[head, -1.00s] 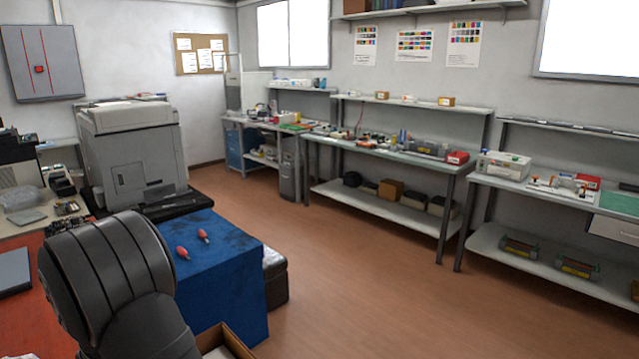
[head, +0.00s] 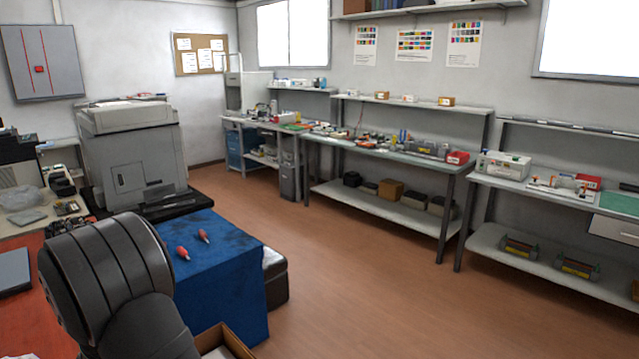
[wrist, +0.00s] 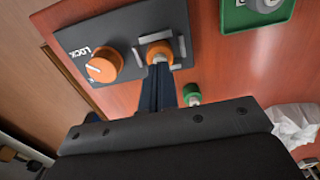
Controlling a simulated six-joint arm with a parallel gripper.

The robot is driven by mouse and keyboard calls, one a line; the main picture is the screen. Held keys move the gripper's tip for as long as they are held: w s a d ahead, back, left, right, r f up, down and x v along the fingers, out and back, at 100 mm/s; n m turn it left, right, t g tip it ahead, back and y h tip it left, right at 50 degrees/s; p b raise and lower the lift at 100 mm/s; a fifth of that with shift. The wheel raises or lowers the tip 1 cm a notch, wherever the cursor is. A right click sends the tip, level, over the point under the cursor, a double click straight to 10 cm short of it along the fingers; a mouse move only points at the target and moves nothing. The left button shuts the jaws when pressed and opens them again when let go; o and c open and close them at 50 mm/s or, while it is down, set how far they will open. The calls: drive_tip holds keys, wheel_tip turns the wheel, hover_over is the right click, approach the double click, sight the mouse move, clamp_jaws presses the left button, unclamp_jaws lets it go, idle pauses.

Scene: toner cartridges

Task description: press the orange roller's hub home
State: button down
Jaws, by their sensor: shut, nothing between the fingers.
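In the wrist view, the orange roller (wrist: 158,49) sits in a grey cradle on a dark plate (wrist: 125,24). Its near end faces my gripper (wrist: 160,68). My gripper is shut and empty, its dark fingertips at or just in front of that near end. I cannot tell whether they touch it. The fingers hide part of the roller's end and hub. In the head view, my arm hides the plate and the roller.
An orange knob (wrist: 103,66) marked LOCK stands left of the roller on the plate. A small green-capped piece (wrist: 192,94) lies close to the right of my fingers. Crumpled white material (wrist: 296,125) lies at the right.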

drive_tip(key=shift+f, duration=0.8)
idle(0.4)
drive_tip(key=shift+r, duration=3.5)
drive_tip(key=shift+f, duration=3.5)
drive_tip(key=shift+r, duration=0.1)
wheel_tip(320, 180, up, 22)
drive_tip(key=shift+r, duration=0.15)
wheel_tip(320, 180, down, 21)
drive_tip(key=shift+f, duration=0.1)
